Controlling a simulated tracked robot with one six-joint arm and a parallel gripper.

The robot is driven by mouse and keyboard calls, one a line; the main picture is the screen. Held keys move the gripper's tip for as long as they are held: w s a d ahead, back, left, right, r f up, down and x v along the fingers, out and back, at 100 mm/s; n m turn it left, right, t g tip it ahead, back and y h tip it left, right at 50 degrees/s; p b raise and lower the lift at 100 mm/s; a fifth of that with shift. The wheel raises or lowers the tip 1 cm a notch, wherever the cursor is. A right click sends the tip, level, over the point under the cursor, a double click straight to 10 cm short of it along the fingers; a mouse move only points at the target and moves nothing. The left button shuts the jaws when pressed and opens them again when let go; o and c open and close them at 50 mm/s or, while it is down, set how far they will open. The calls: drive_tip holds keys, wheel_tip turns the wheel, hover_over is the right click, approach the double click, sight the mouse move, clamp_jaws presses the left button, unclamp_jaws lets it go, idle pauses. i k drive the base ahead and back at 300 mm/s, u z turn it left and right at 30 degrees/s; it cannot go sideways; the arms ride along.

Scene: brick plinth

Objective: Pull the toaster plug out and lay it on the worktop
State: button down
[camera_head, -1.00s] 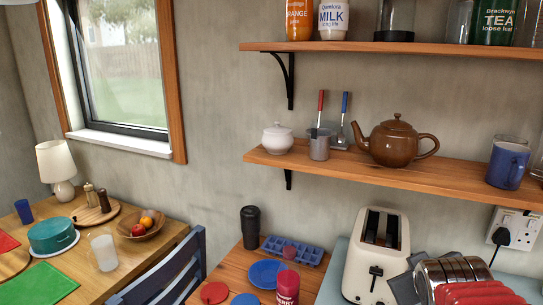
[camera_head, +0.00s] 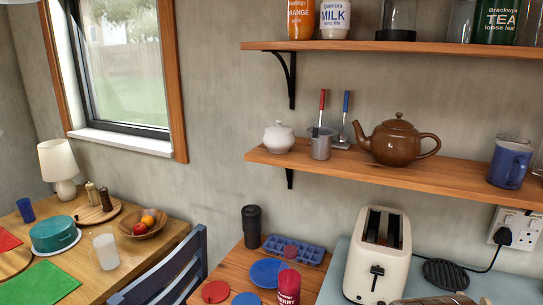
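The black toaster plug (camera_head: 502,237) sits in the white wall socket plate (camera_head: 520,222) at the right, below the lower shelf. Its black cord (camera_head: 493,260) runs down and to the left behind a black slatted disc. The cream toaster (camera_head: 377,262) stands upright on the pale blue-grey worktop (camera_head: 338,285), left of the socket. Its two slots face up and look empty. My gripper is not in view.
The black slatted disc (camera_head: 446,274) lies on the worktop between toaster and socket. A brownish object (camera_head: 437,300), possibly bread, is cut off at the bottom edge.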

sight(503, 236)
drive_tip(key=z, duration=1.05)
drive_tip(key=k, duration=0.45)
drive_tip(key=z, duration=0.3)
drive_tip(key=i, duration=0.5)
